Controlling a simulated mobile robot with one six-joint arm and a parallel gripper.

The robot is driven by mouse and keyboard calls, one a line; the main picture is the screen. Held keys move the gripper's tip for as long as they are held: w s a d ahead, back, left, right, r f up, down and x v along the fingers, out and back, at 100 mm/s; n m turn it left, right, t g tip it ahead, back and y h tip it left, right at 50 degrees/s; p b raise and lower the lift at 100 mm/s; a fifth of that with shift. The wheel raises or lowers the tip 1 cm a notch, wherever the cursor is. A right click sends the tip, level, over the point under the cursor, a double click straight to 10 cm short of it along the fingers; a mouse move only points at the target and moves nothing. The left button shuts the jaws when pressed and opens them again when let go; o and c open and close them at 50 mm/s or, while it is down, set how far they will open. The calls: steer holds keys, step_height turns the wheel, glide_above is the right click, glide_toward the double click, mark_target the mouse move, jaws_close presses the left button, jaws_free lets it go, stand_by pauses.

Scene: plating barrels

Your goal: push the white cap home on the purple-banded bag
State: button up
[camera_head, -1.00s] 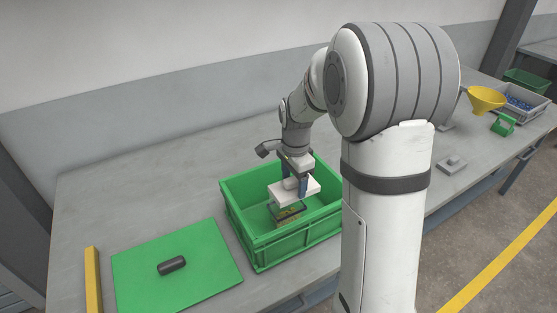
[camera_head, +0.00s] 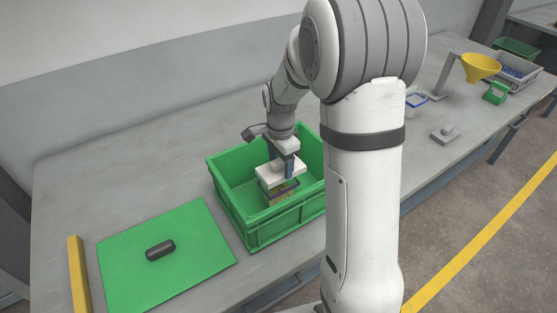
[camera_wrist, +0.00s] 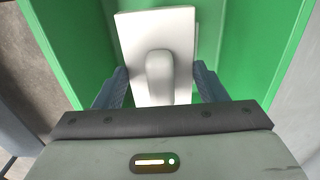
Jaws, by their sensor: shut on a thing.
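The white cap (camera_head: 280,174) is a flat plate with a raised knob, held inside a green crate. It fills the top of the wrist view (camera_wrist: 127,55), its knob between my fingers. My gripper (camera_head: 283,164) is shut on the cap from above; its fingers also show in the wrist view (camera_wrist: 158,88). The bag (camera_head: 282,195) is directly under the cap in the crate, with a narrow purple-blue band near its top. The cap hides the top of the bag. I cannot tell whether cap and bag touch.
The green crate's (camera_head: 288,220) walls stand around the cap and bag. To the left are a green mat (camera_head: 125,275) with a dark cylinder (camera_head: 160,250) and a yellow bar (camera_head: 78,275). At the far right are a yellow funnel (camera_head: 481,66) and a grey bin (camera_head: 517,70).

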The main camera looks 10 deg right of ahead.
mark_target(280, 170)
steer(key=shift+f+b, duration=1.1)
steer(key=shift+f, duration=0.55)
steer(key=shift+s+f+b, duration=0.5)
steer(key=shift+f+b, duration=0.05)
steer(key=shift+f, duration=0.2)
steer(key=shift+s+f+b, duration=0.15)
steer(key=shift+f+b, duration=0.2)
steer(key=o, duration=0.9)
steer(key=shift+f, duration=0.1)
steer(key=shift+o, duration=0.8)
steer(key=shift+w+d+f, duration=0.1)
steer(key=shift+w+f, duration=0.05)
steer(key=shift+w, duration=0.4)
steer(key=o, duration=0.3)
steer(key=shift+s+r, duration=0.1)
steer(key=shift+r, duration=0.35)
